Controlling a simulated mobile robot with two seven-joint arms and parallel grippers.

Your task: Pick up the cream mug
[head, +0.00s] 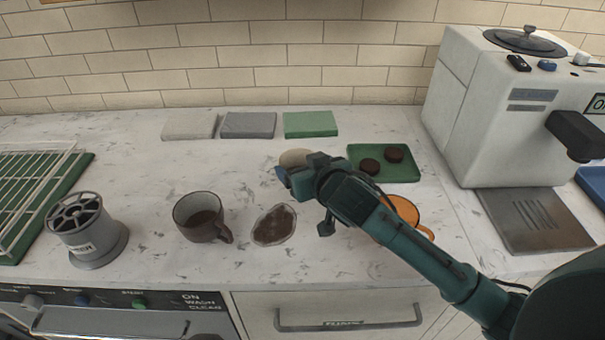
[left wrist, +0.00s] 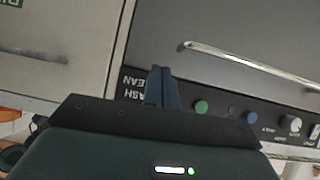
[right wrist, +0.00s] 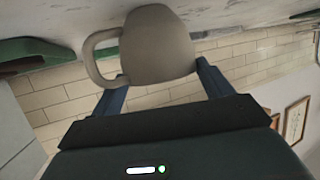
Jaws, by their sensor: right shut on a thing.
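The cream mug (head: 295,157) is mostly hidden behind my right gripper (head: 287,174) in the head view. In the right wrist view, the mug (right wrist: 158,48) sits between the two fingers of my right gripper (right wrist: 160,82), which is shut on it. Its handle sticks out to the left there. I cannot tell whether its base touches the counter. My left gripper (left wrist: 165,85) shows only in the left wrist view, with its fingers together and empty, in front of the machine's knob panel.
A dark brown mug (head: 201,217) stands on the counter (head: 130,165) beside a brown spill (head: 274,225). An orange mug (head: 403,209) is partly behind my right arm. A green tray (head: 412,172) holds two dark discs. Folded cloths (head: 248,124) lie at the back; a white machine (head: 475,110) stands right.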

